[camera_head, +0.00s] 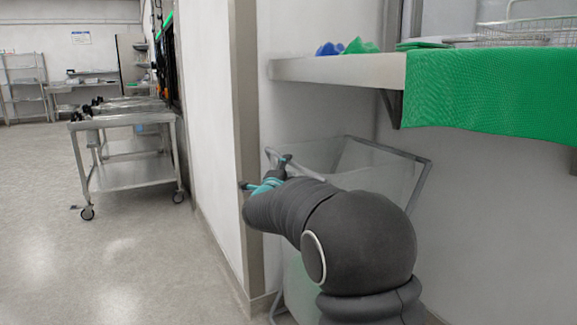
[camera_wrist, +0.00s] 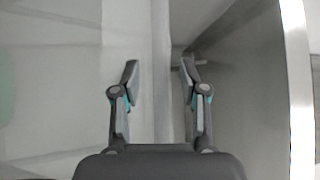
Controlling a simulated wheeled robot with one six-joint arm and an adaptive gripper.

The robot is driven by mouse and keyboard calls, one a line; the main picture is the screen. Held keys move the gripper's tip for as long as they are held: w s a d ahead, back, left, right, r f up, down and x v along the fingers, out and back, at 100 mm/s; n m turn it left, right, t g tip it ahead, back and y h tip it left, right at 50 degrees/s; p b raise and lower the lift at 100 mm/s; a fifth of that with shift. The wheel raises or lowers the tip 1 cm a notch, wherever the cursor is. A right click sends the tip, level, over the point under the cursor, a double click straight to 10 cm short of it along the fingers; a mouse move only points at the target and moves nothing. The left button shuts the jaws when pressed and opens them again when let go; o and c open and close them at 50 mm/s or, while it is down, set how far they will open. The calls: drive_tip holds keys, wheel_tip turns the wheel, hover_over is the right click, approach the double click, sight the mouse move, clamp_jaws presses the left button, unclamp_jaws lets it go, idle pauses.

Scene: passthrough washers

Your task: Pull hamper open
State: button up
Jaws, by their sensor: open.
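The hamper (camera_head: 372,172) is a pale grey bag in a grey tube frame, standing under the wall shelf. My arm hides much of its front and lower part. My gripper (camera_head: 264,173) is at the near left corner of the hamper's top frame, beside the wall edge. Its fingers are apart, with one fingertip close to the frame tube; I cannot tell whether they touch. In the wrist view my gripper (camera_wrist: 158,64) is open, with a pale vertical strip between and beyond the fingers. No held thing shows there.
The wall's end post (camera_head: 246,130) stands just left of my gripper. A shelf (camera_head: 335,70) with a green cloth (camera_head: 490,90) juts out above the hamper. A metal cart (camera_head: 130,175) stands at left. The floor at front left is clear.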

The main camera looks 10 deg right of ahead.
drive_tip(key=shift+w+d+r, duration=0.1)
drive_tip(key=shift+w+d, duration=0.2)
drive_tip(key=shift+w, duration=0.25)
clamp_jaws()
